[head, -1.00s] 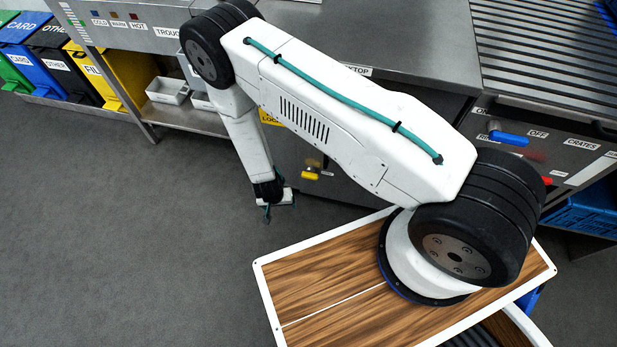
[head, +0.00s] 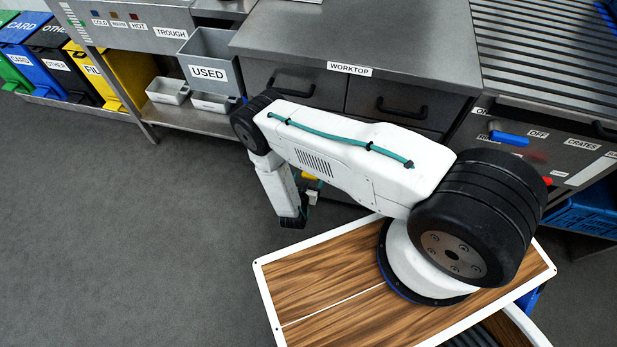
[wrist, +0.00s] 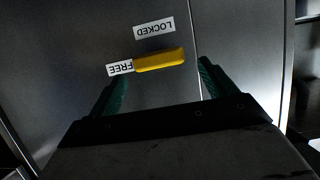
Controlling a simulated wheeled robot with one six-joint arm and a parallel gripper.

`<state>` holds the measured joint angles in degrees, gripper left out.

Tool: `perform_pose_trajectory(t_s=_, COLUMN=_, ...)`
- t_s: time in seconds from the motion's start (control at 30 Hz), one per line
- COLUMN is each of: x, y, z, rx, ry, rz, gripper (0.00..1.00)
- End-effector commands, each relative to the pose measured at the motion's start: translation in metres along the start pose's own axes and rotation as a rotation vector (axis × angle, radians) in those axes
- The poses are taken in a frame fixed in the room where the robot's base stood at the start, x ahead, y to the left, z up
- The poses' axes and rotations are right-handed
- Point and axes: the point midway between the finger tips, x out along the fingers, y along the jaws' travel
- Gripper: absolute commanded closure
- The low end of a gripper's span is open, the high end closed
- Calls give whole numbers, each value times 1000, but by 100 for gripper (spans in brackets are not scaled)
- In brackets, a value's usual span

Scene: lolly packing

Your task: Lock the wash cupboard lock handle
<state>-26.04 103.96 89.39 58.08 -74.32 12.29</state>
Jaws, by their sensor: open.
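The wash cupboard lock handle is a yellow bar (wrist: 160,60) on a grey metal door in the wrist view. It lies nearly level in the picture, its left end at the upside-down FREE label (wrist: 120,68). The upside-down LOCKED label (wrist: 154,29) is above it, clear of the bar. My gripper (wrist: 158,76) is open, its green fingers to the left and right of the handle, with nothing held. I cannot tell how far the tips are from the door. In the head view my gripper (head: 311,192) is low before the cupboard, and a bit of yellow shows behind my arm.
The worktop (head: 360,45) with drawers is above the cupboard. A grey USED bin (head: 208,50) stands to its left, with small white trays (head: 166,90) nearby. A blue handle (head: 509,139) is on the unit at right. The grey floor at left is clear.

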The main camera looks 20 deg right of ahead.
Motion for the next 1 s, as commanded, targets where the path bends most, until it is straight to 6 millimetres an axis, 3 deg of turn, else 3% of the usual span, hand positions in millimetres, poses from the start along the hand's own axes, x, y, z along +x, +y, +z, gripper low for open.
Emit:
perform_pose_trajectory(t_s=0.2, x=24, y=0, z=0, rx=0, ry=-1, rz=1, gripper=16)
perform_pose_trajectory(t_s=0.5, x=27, y=0, z=0, rx=-2, ry=-2, rz=-1, gripper=16)
perform_pose_trajectory(t_s=0.53, x=27, y=0, z=0, rx=-2, ry=-2, rz=-1, gripper=19)
perform_pose_trajectory(t_s=0.7, x=27, y=0, z=0, rx=-2, ry=-2, rz=-1, gripper=66)
perform_pose_trajectory(t_s=0.77, x=27, y=0, z=0, rx=-2, ry=-2, rz=-1, gripper=79)
perform_pose_trajectory(t_s=1.0, x=29, y=3, z=-1, rx=-21, ry=-3, rz=13, gripper=79)
